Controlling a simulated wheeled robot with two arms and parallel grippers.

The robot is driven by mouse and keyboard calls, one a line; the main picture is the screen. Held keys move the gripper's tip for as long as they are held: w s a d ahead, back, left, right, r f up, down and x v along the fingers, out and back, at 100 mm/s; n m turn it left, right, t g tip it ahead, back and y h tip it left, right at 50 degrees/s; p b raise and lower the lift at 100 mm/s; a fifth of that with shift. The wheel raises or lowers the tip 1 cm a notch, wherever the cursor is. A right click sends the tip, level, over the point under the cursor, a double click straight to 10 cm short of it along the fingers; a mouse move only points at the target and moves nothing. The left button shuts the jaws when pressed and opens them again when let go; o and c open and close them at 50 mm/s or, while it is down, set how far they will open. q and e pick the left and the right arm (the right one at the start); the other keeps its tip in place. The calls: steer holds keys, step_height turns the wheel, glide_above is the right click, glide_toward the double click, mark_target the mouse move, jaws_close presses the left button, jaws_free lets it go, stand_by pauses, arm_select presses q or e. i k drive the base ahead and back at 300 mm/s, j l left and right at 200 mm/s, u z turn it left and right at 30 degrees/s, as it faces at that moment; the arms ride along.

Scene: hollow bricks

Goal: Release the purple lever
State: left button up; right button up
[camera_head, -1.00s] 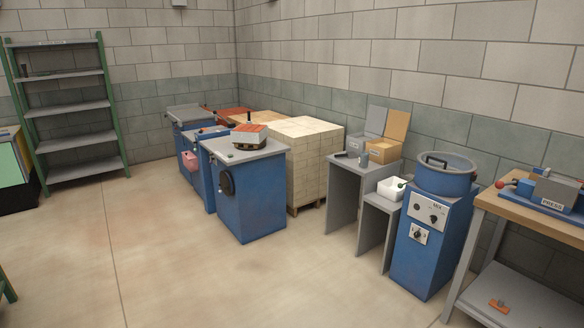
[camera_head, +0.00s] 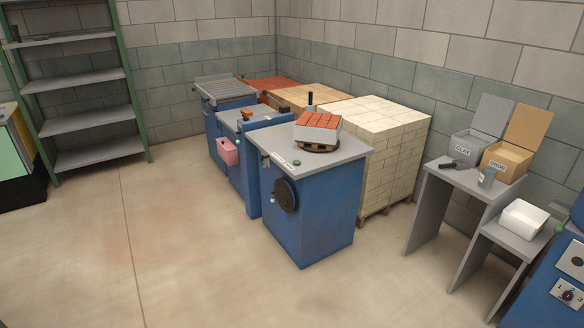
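I cannot make out a purple lever in this view. The nearest blue machine cabinet (camera_head: 325,215) has a grey top, a dark round wheel (camera_head: 286,196) on its side and a small green button (camera_head: 297,162). Neither of my grippers is in view.
A pallet stack of pale bricks (camera_head: 395,150) stands behind the cabinet. Grey stands (camera_head: 433,210) hold open boxes marked CLAY (camera_head: 464,149) and GROG (camera_head: 504,166), and a white tub (camera_head: 523,218). A green-framed shelf (camera_head: 88,118) is at left. The floor (camera_head: 150,255) in front is clear.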

mark_target(265, 167)
steer(key=i+j, duration=0.3)
steer(key=i+j+u, duration=0.1)
steer(key=i+j, duration=0.15)
steer(key=i, duration=0.25)
steer(key=i+l, duration=0.2)
steer(key=i, duration=0.3)
steer(key=i+l, duration=0.15)
steer(key=i, duration=0.35)
steer(key=i+l+z, duration=0.1)
steer(key=i, duration=0.4)
steer(key=i+l, duration=0.25)
steer(key=i, duration=0.2)
